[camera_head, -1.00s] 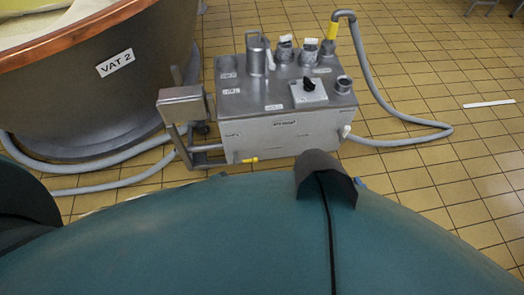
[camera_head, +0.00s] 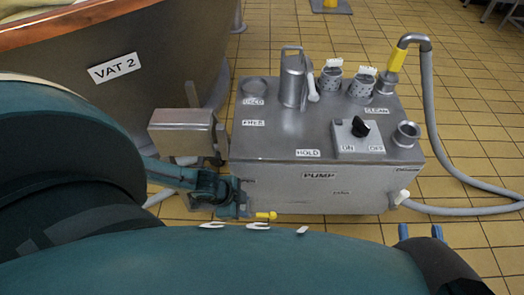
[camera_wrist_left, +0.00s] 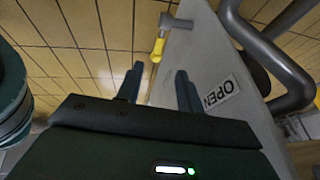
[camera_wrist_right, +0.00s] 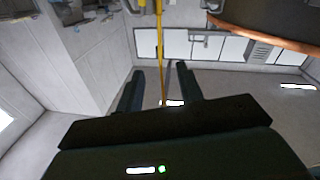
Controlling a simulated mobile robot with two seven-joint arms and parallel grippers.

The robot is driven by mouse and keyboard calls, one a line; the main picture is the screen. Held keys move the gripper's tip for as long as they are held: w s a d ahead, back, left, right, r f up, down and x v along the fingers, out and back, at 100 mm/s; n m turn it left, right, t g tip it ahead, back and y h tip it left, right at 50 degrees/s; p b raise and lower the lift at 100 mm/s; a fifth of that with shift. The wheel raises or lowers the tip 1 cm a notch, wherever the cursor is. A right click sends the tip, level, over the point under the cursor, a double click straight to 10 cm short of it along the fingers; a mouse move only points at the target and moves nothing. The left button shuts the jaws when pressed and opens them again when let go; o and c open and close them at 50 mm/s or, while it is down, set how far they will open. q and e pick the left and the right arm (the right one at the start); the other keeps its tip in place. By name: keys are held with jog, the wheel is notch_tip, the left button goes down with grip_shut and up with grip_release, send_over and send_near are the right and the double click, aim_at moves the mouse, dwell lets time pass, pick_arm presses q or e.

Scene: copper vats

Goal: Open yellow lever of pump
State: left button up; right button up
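The pump (camera_head: 290,182) is a grey metal box on the tiled floor. Its yellow lever (camera_head: 265,215) sticks out low at the front left of the box. My left gripper (camera_head: 242,204) is beside the lever, just to its left. In the left wrist view, the left gripper (camera_wrist_left: 160,76) is open and empty, and the yellow lever (camera_wrist_left: 158,49) lies just beyond and between its fingertips. An OPEN label (camera_wrist_left: 221,94) is on the pump side there. My right gripper (camera_head: 420,231) is low in front of the pump; it is open and empty in the right wrist view (camera_wrist_right: 157,78).
A large vat (camera_head: 170,62) marked VAT 2 stands at the left. A metal box (camera_head: 182,132) is mounted at the pump's left, close to my left arm. A grey hose (camera_head: 433,120) loops on the right. The floor at the far right is mostly clear.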

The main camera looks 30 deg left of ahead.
pick_arm(q)
jog(key=b+x, duration=0.5)
jog(key=x, duration=0.5)
jog(key=shift+f, duration=0.2)
jog(key=shift+w+d+f+b, duration=0.25)
jog(key=shift+f+b, duration=0.1)
jog(key=shift+f, duration=0.25)
pick_arm(e)
jog(key=shift+a+f+t+y, duration=0.1)
jog(key=shift+a+t+y, duration=0.5)
jog(key=shift+a+y, duration=0.2)
pick_arm(q)
grip_shut()
